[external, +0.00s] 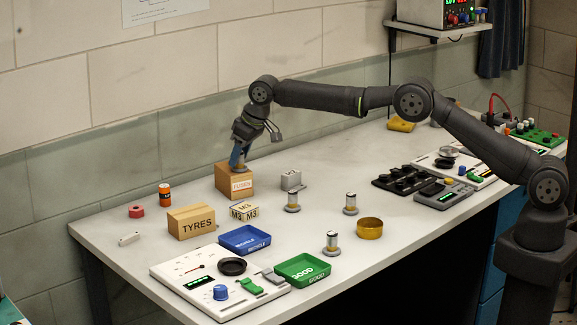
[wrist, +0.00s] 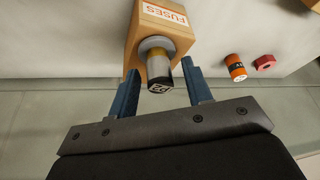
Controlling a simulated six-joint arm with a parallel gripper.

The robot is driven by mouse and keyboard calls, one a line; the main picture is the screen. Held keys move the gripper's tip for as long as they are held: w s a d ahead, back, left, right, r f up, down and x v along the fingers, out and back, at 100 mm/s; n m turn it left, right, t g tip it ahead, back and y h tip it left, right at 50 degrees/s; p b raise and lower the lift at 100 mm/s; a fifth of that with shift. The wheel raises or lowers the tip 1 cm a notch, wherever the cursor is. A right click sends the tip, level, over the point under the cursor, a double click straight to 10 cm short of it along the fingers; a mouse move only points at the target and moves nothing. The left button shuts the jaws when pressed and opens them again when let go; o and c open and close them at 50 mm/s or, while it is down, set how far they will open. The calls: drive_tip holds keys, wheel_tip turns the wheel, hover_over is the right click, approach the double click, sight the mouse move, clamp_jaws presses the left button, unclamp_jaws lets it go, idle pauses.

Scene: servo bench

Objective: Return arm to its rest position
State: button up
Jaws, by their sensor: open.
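My gripper (external: 238,160) is at the cardboard FUSES box (external: 234,184), towards the back of the bench. In the wrist view, its two blue fingers (wrist: 160,68) are open and spread apart. A small metal cylinder (wrist: 158,68) with a round flange, a yellow band and a dark marked end stands at the FUSES box (wrist: 160,28), with its near end between the fingers. Gaps show on both sides of it. In the external view the cylinder is mostly hidden by my gripper.
Several metal posts, a blue tray (external: 244,250) and a green tray (external: 304,281) stand in front. The wall is close behind.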

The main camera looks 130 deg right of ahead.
drive_tip(key=v, duration=1.2)
drive_tip(key=x, duration=1.2)
drive_tip(key=shift+d+f, duration=0.1)
drive_tip(key=shift+f, duration=0.2)
wheel_tip(320, 180, up, 5)
drive_tip(key=shift+f, duration=0.15)
drive_tip(key=s+r, duration=0.7)
drive_tip(key=s, duration=0.4)
drive_tip(key=w+a+f+n, duration=0.2)
drive_tip(key=a, duration=0.6)
drive_tip(key=w+a+f+n+t, duration=0.1)
drive_tip(key=a+f+n, duration=0.1)
drive_tip(key=a, duration=0.7)
drive_tip(key=w+a+f+n+y, duration=0.1)
drive_tip(key=w+a+f, duration=0.1)
drive_tip(key=a, duration=0.7)
drive_tip(key=shift+w+a+f+n+t, duration=0.15)
drive_tip(key=shift+w+f+n+t, duration=0.25)
drive_tip(key=shift+f, duration=0.45)
